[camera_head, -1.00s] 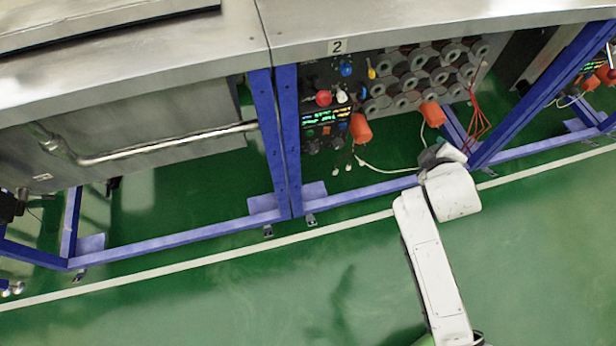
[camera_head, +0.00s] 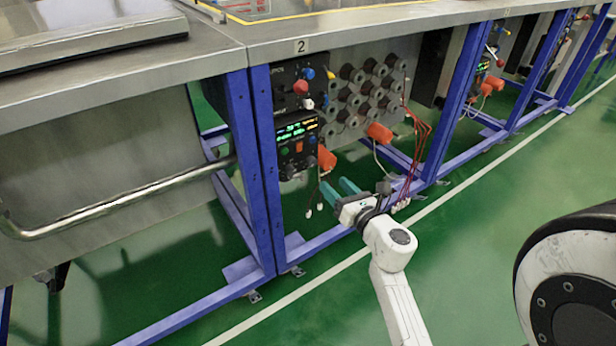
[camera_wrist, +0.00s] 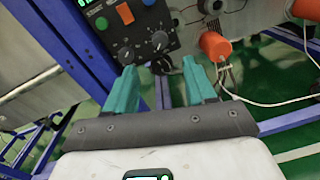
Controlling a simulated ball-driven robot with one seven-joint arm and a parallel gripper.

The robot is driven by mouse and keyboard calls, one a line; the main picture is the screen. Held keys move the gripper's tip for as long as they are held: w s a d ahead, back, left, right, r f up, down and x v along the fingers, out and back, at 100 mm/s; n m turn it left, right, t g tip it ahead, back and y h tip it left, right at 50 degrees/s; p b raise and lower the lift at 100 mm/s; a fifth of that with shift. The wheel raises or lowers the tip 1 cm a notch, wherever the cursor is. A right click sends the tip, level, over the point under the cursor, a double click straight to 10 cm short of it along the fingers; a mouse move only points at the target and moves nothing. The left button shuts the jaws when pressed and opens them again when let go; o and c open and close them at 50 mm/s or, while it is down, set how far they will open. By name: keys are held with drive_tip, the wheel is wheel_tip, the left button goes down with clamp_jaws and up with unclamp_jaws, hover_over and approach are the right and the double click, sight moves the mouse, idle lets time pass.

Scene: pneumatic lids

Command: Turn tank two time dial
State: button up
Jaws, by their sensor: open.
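The tank two control panel (camera_head: 298,137) hangs under the bench marked with a "2" label (camera_head: 301,46). It has green-lit displays, coloured buttons and dark knobs. I cannot read which dial is for time. My gripper (camera_head: 338,188), with teal fingers, is open and empty, below and right of the panel. In the wrist view my gripper (camera_wrist: 160,70) points at the panel's lower edge, its fingers apart from the dials.
Orange cylinders (camera_head: 380,132) with a white cable (camera_wrist: 265,101) stick out right of the panel. Red wires (camera_head: 418,130) hang further right. A blue frame post (camera_head: 262,165) stands just left of the panel. The green floor in front is clear.

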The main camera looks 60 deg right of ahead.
sight(314, 163)
drive_tip(key=b+x, duration=0.1)
drive_tip(key=x, duration=0.9)
drive_tip(key=shift+d, duration=0.1)
drive_tip(key=shift+r, duration=0.1)
clamp_jaws()
